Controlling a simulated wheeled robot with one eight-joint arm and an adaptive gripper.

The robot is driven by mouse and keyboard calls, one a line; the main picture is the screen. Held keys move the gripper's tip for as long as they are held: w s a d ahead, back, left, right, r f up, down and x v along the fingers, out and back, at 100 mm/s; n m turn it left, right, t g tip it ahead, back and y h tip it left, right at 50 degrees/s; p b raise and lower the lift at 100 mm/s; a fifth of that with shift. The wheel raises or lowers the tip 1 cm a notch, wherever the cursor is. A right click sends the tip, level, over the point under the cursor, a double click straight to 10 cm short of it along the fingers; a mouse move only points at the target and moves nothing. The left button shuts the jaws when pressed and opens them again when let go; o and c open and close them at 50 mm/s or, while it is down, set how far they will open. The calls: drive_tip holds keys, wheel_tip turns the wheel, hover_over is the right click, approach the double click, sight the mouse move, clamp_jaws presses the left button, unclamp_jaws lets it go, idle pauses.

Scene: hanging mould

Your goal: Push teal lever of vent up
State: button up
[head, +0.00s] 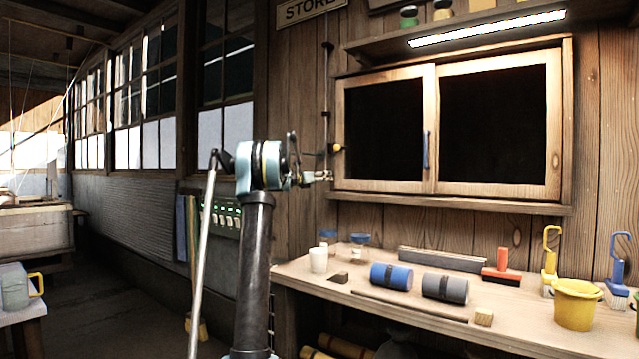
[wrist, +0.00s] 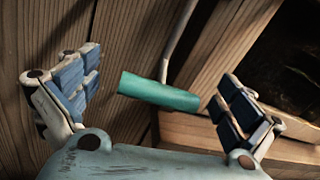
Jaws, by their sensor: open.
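The teal lever (wrist: 158,92) shows in the wrist view as a teal cylindrical grip on the end of a thin grey metal rod, in front of the plank wall. It lies between the blue-padded fingers of my gripper (wrist: 158,100), closer to the right finger; I cannot tell whether it touches. The fingers stand wide apart. In the head view my gripper (head: 318,176) is seen from the side near the left edge of the cabinet; the teal grip cannot be made out there. The vent itself cannot be made out in either view.
A wooden cabinet (head: 450,186) with two dark sliding panels is right of my gripper. Below it a workbench (head: 405,312) holds a blue roll (head: 391,276), a grey roll (head: 445,288), a yellow bucket (head: 576,305) and brushes. A vertical rod (head: 327,90) runs up the wall. The aisle at left is open.

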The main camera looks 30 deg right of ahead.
drive_tip(key=v, duration=1.1)
drive_tip(key=shift+a, duration=0.25)
drive_tip(key=shift+s, duration=0.1)
drive_tip(key=s+a+f+m+t, duration=0.1)
drive_tip(key=s+a+t, duration=0.1)
drive_tip(key=s+a, duration=0.25)
drive_tip(key=shift+y, duration=0.3)
drive_tip(key=x, duration=1.7)
drive_tip(key=shift+w+a+f, duration=0.1)
drive_tip(key=shift+w, duration=0.3)
